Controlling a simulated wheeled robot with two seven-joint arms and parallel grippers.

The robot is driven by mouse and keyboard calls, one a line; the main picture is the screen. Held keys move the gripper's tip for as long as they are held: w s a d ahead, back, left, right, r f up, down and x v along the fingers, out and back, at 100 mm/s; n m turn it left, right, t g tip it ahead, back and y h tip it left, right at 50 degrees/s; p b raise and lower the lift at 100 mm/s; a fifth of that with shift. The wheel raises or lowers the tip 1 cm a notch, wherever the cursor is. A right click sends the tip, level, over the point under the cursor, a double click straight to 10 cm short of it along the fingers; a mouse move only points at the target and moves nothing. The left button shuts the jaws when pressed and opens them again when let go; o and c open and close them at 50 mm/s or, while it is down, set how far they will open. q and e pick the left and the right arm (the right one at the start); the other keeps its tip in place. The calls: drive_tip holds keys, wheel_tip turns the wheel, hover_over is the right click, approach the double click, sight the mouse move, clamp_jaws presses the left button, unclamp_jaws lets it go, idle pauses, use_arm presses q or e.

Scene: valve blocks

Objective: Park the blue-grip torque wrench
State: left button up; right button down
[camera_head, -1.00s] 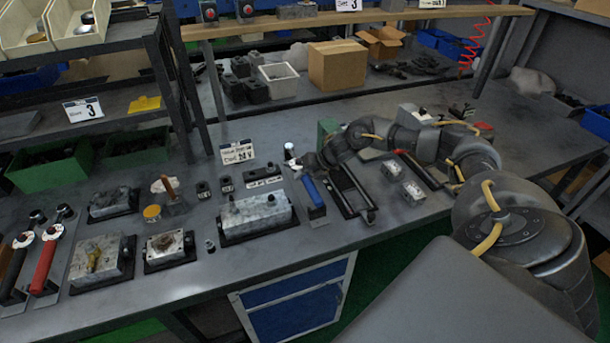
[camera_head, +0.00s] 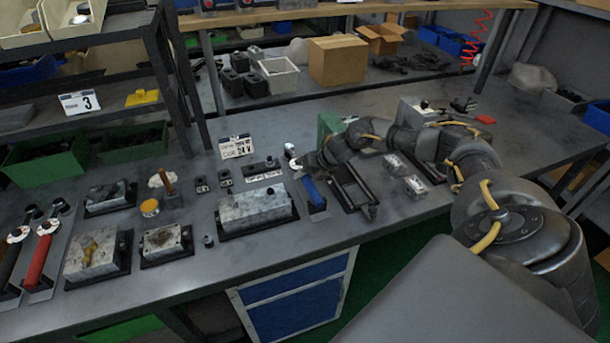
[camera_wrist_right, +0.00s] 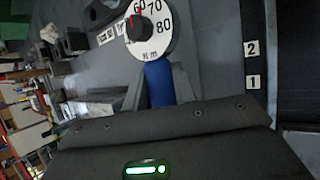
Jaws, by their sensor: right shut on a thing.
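The torque wrench with a blue grip (camera_head: 313,192) is at the middle of the bench, its white dial head toward the back. In the right wrist view its round dial (camera_wrist_right: 150,32) shows numbers up to 80 and "N m", and the blue grip (camera_wrist_right: 158,84) lies between the fingers. My right gripper (camera_head: 308,164) is shut on the grip just below the dial. My left gripper is not in view.
A black open frame (camera_head: 352,188) stands right of the wrench. A metal valve block (camera_head: 252,207) is to its left. A red-grip wrench (camera_head: 39,262) and a black-grip one (camera_head: 10,262) lie at the far left. Number labels 1 and 2 (camera_wrist_right: 252,65) show beside the gripper.

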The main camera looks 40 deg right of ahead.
drive_tip(key=shift+f, duration=0.1)
drive_tip(key=c, duration=1.1)
unclamp_jaws()
drive_tip(key=shift+o, duration=0.3)
drive_tip(key=shift+f, duration=0.1)
drive_tip(key=b+v, duration=0.2)
drive_tip(key=v, duration=0.9)
drive_tip(key=shift+w+a, duration=0.1)
